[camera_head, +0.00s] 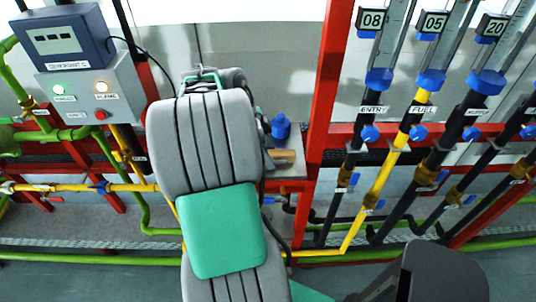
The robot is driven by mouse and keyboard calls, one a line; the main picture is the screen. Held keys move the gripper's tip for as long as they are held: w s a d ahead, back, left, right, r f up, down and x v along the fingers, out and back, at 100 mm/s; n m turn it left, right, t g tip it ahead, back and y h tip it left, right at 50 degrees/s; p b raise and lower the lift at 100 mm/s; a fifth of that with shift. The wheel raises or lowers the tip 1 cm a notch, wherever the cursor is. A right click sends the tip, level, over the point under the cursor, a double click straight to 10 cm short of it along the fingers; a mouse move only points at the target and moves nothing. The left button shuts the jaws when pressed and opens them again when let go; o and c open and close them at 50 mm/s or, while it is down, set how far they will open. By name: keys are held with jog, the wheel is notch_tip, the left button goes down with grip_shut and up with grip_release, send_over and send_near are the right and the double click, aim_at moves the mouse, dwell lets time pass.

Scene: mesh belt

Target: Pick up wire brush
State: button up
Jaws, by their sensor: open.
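A short tan, wood-coloured piece (283,157) lies on a small grey shelf (292,171) just right of my arm. It may be the wire brush, but only part of it shows and I see no bristles. My grey and green arm stands in front of its left side. I cannot make out my gripper's fingers; the arm covers that area.
A blue knobbed fitting (281,127) stands just behind the tan piece. A red post (326,90) rises right of the shelf. Black and yellow pipes (390,160) with blue fittings fill the right. A control box (95,92) and green pipes are at left.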

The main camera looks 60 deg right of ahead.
jog(key=shift+c, duration=0.3)
grip_shut()
jog(key=shift+r, duration=0.1)
